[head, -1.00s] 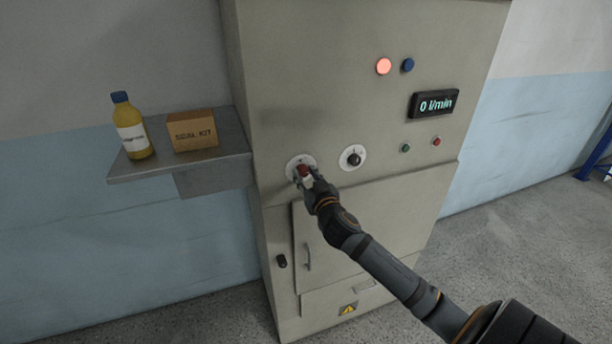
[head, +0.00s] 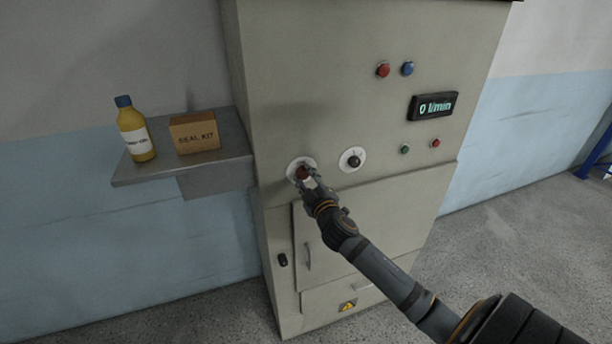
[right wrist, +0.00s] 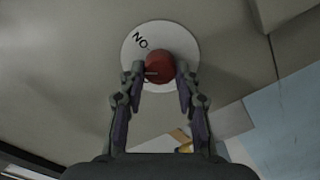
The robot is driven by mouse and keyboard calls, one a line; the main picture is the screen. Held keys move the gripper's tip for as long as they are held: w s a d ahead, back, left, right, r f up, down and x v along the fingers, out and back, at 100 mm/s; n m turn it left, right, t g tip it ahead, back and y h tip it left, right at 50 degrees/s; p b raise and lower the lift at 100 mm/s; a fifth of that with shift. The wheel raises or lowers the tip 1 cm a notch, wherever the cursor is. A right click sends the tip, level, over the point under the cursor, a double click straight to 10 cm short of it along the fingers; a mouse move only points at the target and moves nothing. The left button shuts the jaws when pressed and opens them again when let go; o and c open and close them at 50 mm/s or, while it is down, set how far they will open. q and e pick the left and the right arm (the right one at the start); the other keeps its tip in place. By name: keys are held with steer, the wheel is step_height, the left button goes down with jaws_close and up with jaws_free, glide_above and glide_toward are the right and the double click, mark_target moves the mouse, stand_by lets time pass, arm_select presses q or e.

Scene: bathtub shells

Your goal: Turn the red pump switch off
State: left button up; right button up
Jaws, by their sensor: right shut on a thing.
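The red pump switch (head: 302,172) is a round red knob on a white disc on the grey cabinet's front. In the right wrist view the red knob (right wrist: 160,65) sits on its white disc, where letters show beside it. My right gripper (head: 307,181) is at the knob; in the right wrist view its two fingers (right wrist: 160,88) are on either side of the knob, shut on it. The fingers hide part of the knob in the head view. The round red lamp (head: 383,70) high on the cabinet is dark. The display (head: 434,106) reads 0 l/min. My left gripper is not in view.
A black knob (head: 353,159) on a white disc is just right of the red switch. A blue lamp (head: 408,68) and small green and red buttons are on the panel. A shelf (head: 150,175) at left holds a yellow bottle (head: 135,130) and a seal kit box (head: 195,132).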

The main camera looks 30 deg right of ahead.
steer(key=n+p, duration=0.1)
steer(key=n, duration=0.3)
steer(key=shift+p, duration=0.3)
steer(key=shift+n+p, duration=0.55)
steer(key=shift+n, duration=1.25)
steer(key=shift+f, duration=0.1)
steer(key=o, duration=1.2)
steer(key=shift+a, duration=0.1)
steer(key=shift+c, duration=0.2)
steer(key=shift+s+f+n, duration=0.1)
steer(key=shift+s+n, duration=0.2)
steer(key=v, duration=1.1)
steer(key=shift+a, duration=0.2)
steer(key=shift+s, duration=0.2)
